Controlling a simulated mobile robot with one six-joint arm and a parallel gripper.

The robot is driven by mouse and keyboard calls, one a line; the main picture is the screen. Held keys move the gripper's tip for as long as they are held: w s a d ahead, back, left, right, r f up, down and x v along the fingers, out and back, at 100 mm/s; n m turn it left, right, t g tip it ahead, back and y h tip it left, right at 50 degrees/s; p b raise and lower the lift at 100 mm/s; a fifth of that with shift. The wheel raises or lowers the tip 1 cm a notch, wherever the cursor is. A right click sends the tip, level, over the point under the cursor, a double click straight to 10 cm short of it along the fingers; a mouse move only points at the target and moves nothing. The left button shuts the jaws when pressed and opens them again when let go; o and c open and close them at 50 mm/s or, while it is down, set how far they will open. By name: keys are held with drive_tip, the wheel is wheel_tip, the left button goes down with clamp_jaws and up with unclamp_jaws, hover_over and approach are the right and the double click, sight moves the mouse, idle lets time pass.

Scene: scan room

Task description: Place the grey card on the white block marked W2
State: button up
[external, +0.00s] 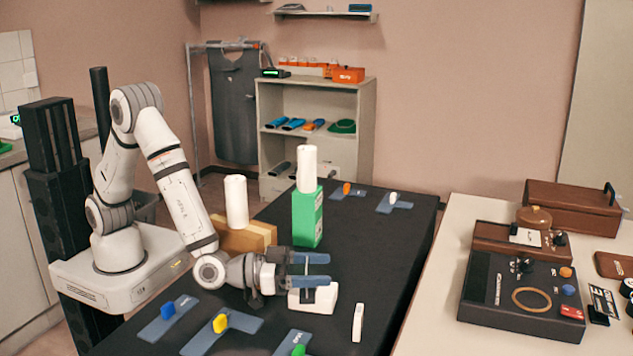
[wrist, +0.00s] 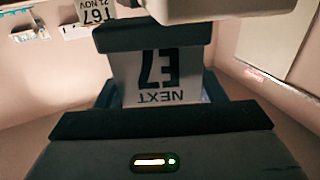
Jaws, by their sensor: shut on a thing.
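In the external view my gripper (external: 310,270) reaches out level over the black table, its two blue-grey fingers one above the other. In the wrist view the gripper (wrist: 160,80) is closed on a pale grey card (wrist: 125,80) with upside-down black print that seems to read "E7" and "NEXT". In the external view a white block (external: 322,304) stands just below the fingers. No W2 mark is legible on it, and I cannot tell whether the card touches it. The fingers hide part of the block and most of the card.
A slim white piece (external: 358,322) stands right of the block. A green box (external: 307,217) and a wooden block (external: 250,237), each with a white cylinder on top, stand behind the gripper. Blue bases with coloured pegs (external: 221,323) lie at the front.

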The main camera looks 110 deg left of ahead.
drive_tip(key=o, duration=1)
drive_tip(key=shift+s+f, duration=0.2)
drive_tip(key=shift+f, duration=0.7)
drive_tip(key=shift+w+r+p, duration=0.1)
drive_tip(key=shift+r+p, duration=0.45)
drive_tip(key=shift+p, duration=0.15)
drive_tip(key=shift+d, duration=0.15)
drive_tip(key=v, duration=0.4)
drive_tip(key=shift+s+d, duration=0.1)
drive_tip(key=shift+s, duration=0.25)
wheel_tip(320, 180, up, 8)
drive_tip(key=shift+p, duration=0.3)
drive_tip(key=shift+w+f, duration=0.1)
